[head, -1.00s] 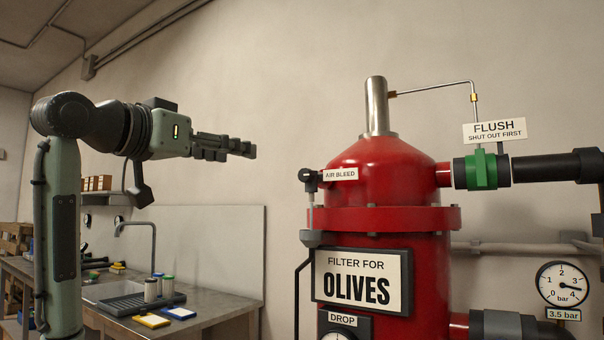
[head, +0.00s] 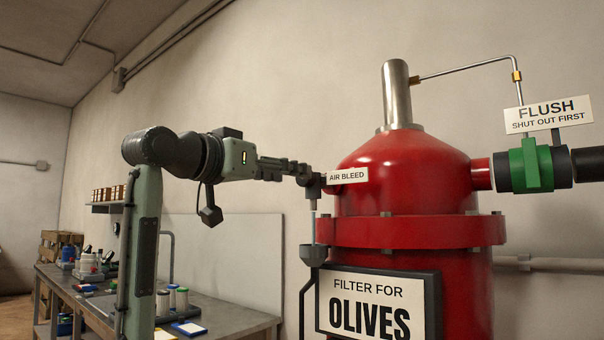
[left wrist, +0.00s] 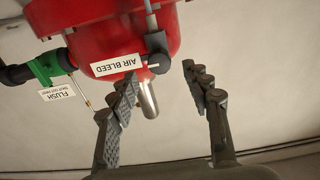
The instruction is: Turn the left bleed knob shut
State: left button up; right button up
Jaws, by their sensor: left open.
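The air bleed knob (head: 313,184) is a small dark fitting on the left side of the red filter (head: 405,180), next to its AIR BLEED label (head: 347,176). In the left wrist view, which is upside down, the knob (left wrist: 158,63) is round and dark with a pale mark. My left gripper (head: 302,171) comes in from the left with its fingertips close to the knob. In the left wrist view its open, empty fingers (left wrist: 160,80) lie either side of the line to the knob. I cannot tell whether they touch it. My right gripper is not in view.
The OLIVES sign (head: 376,305) is on the filter's front. A green FLUSH valve (head: 531,165) is at right. A bench (head: 235,318) with bottles stands at lower left.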

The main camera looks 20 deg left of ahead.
aim_at(301, 182)
pick_arm(q)
jog(key=shift+p+x, duration=0.3)
jog(key=shift+x, duration=1.9)
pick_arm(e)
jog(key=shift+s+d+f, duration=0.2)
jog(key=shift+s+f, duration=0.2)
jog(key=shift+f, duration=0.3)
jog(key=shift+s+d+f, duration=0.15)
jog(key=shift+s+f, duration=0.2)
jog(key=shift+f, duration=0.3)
pick_arm(q)
grip_shut()
